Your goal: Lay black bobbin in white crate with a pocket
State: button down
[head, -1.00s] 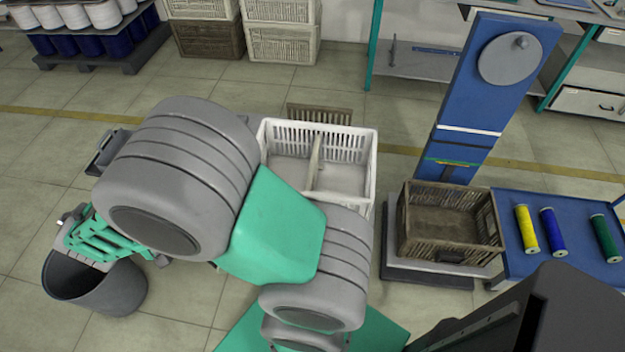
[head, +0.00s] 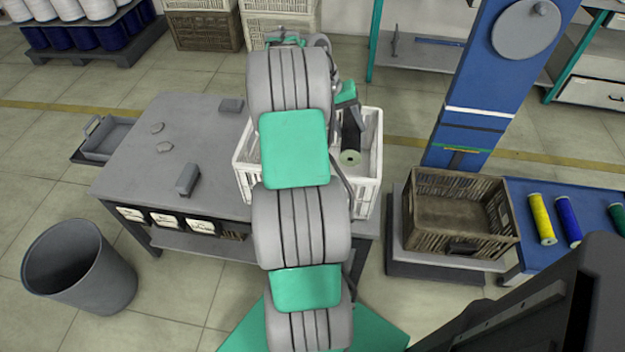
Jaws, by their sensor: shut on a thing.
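The black bobbin (head: 351,132) shows at the right half of the white crate (head: 368,190), its pale end facing me. My gripper (head: 348,100) is shut on the bobbin from the far side, its green finger partly visible beside it. The bobbin overlaps the crate's right compartment in the picture; I cannot tell whether it touches the crate floor. My arm covers the middle of the crate and most of its divider.
A grey table (head: 150,165) with small grey parts stands left, a grey bin (head: 80,265) before it. Right are a brown crate (head: 455,240), a blue post (head: 470,100) and a blue cart (head: 525,190) with yellow, blue and green bobbins.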

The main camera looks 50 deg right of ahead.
jog(key=shift+s+d+f+m+b, duration=0.15)
jog(key=shift+s+d+f, duration=0.2)
jog(key=shift+s, duration=0.3)
jog(key=shift+s+d+f+m+b, duration=0.2)
jog(key=shift+s+d, duration=0.25)
jog(key=shift+s, duration=0.15)
notch_tip(320, 180, down, 17)
jog(key=b, duration=0.3)
jog(key=shift+w, duration=0.1)
jog(key=shift+f, duration=0.1)
jog(key=shift+f+b, duration=0.15)
jog(key=shift+b, duration=0.15)
jog(key=c, duration=0.9)
grip_release()
jog(key=shift+c, duration=0.2)
jog(key=p+v, duration=0.2)
jog(key=v, duration=1)
jog(key=shift+r, duration=0.3)
